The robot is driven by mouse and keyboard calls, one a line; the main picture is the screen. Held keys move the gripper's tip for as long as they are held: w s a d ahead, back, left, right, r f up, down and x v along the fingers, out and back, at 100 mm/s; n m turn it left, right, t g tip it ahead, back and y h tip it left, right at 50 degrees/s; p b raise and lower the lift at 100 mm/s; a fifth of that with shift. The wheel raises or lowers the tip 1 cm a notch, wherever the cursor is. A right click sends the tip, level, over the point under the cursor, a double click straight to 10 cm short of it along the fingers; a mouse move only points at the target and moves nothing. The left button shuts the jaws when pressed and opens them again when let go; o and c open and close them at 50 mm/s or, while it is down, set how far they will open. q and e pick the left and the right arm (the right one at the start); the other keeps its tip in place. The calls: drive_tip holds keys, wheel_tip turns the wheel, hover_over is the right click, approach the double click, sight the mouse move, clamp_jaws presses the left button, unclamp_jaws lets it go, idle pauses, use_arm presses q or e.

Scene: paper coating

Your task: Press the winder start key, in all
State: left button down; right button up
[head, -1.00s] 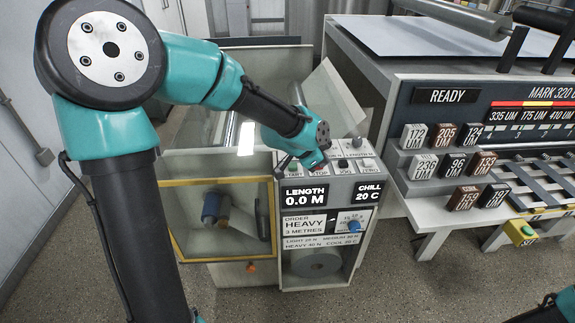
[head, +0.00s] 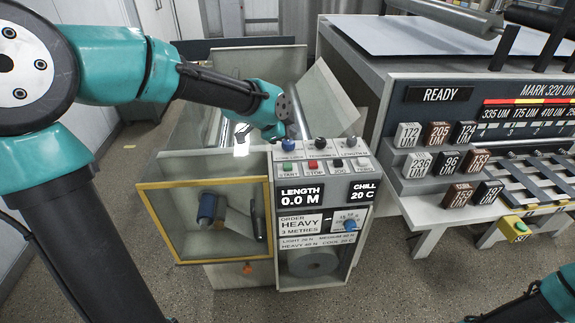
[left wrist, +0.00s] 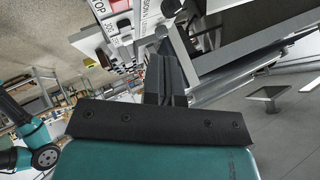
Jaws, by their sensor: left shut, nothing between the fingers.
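The winder start key (head: 287,167) is a small green key labelled START on the sloping top of the grey winder panel (head: 330,222) in the head view. It stands clear in sight. My left gripper (head: 243,133) is behind and to the left of the key, apart from it, over the winder's back part. It is shut and empty; its dark fingers (left wrist: 165,78) point away in the left wrist view, beside the panel keys. The winder display (head: 302,196) reads LENGTH 0.0 M. My right arm shows only at the lower right corner; its gripper is not visible.
A yellow-framed guard (head: 180,184) is at the left, the READY coater (head: 440,95) at the right.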

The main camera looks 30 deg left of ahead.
sight(288, 166)
use_arm(q)
drive_tip(key=shift+f, duration=4.1)
drive_tip(key=shift+f, duration=0.2)
drive_tip(key=shift+f, duration=0.25)
